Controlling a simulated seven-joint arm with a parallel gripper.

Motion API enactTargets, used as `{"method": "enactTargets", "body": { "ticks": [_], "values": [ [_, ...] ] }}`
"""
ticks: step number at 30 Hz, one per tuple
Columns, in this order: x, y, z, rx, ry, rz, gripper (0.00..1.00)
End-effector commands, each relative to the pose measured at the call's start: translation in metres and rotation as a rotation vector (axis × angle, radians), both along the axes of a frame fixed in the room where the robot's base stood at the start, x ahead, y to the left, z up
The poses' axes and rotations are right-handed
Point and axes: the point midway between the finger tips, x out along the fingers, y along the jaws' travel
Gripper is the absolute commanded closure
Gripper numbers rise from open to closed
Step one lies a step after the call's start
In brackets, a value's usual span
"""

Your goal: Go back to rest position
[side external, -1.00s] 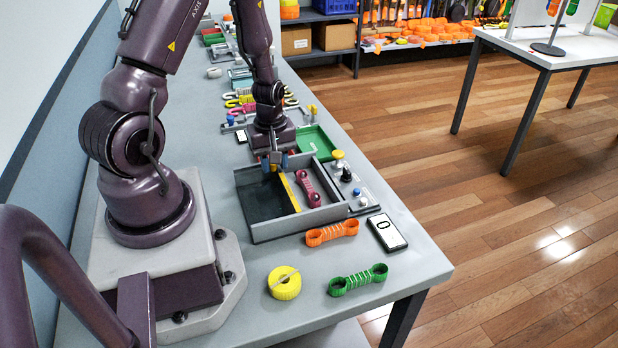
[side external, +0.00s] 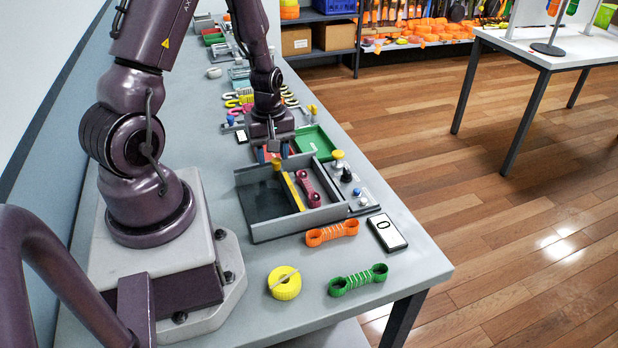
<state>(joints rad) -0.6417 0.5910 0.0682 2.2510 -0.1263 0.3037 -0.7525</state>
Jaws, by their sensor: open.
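My gripper (side external: 273,153) is open and empty. It points down above the far edge of a grey tray-like fixture (side external: 262,233), apart from the things in it. The fixture has a dark bed (side external: 262,203), a yellow bar (side external: 293,192) and a small orange-yellow knob (side external: 276,164) at the bar's far end. A dark red strap (side external: 307,188) lies in the fixture to the right of the bar. My arm reaches from its base at the left over the bench.
An orange strap (side external: 332,233), a green strap (side external: 358,280) and a yellow roll (side external: 284,283) lie on the near bench. A counter display (side external: 387,232) and a knob panel (side external: 347,178) stand right of the fixture. A green tray (side external: 314,143) and several hooks lie beyond.

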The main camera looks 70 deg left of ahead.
Motion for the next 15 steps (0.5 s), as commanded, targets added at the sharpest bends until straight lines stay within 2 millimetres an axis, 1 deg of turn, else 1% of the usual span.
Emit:
{"method": "enactTargets", "body": {
  "ticks": [1, 9, 15],
  "values": [
    [0.001, 0.0, 0.005, 0.003, -0.003, -0.001, 0.57],
    [0.001, 0.0, 0.029, 0.002, -0.002, -0.001, 0.57],
    [0.0, 0.0, 0.035, 0.0, -0.001, -0.001, 0.57]
  ]
}}
